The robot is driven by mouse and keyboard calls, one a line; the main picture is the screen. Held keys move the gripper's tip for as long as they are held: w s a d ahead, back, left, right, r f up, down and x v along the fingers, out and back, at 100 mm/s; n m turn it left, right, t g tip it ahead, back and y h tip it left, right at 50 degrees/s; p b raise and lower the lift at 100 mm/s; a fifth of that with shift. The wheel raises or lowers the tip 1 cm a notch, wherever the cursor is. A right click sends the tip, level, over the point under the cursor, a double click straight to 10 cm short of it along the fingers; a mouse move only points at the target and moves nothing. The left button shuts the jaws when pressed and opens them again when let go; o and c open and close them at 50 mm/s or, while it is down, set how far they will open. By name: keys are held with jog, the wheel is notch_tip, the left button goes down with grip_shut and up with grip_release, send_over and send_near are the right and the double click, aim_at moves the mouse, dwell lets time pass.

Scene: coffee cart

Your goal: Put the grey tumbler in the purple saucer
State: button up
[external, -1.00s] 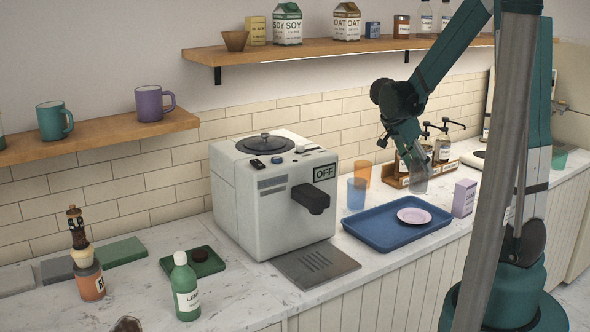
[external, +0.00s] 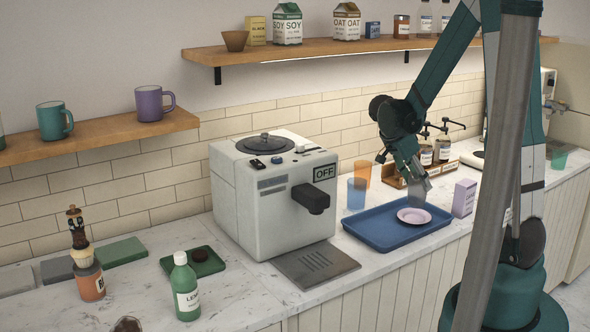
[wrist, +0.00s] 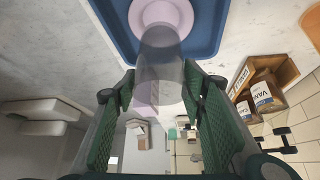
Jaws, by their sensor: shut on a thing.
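The grey tumbler (external: 419,191) is see-through and is held between the fingers of my gripper (external: 414,172), just above the purple saucer. It looks tilted in the external view. In the wrist view the tumbler (wrist: 160,62) reaches out from between the green fingers of my gripper (wrist: 160,98), its far end overlapping the saucer in the picture. The pale purple saucer (external: 414,217) lies on the blue tray; it also shows at the top of the wrist view (wrist: 180,14). I cannot tell whether the tumbler touches it.
The blue tray (external: 372,234) lies on the counter. Blue (external: 356,194) and orange (external: 362,174) cups stand behind it. A purple carton (external: 464,198) stands at its right. A wooden bottle caddy (external: 396,181) is behind. The white coffee machine (external: 262,205) is at left.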

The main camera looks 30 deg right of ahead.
aim_at(417, 193)
jog(key=shift+f, duration=0.45)
jog(key=shift+f, duration=0.1)
jog(key=shift+f, duration=2)
jog(key=shift+f+b, duration=0.15)
jog(key=shift+b, duration=0.15)
jog(key=o, duration=1.2)
jog(key=shift+r, duration=0.2)
jog(key=shift+p+v, duration=0.5)
jog(key=shift+v, duration=5.5)
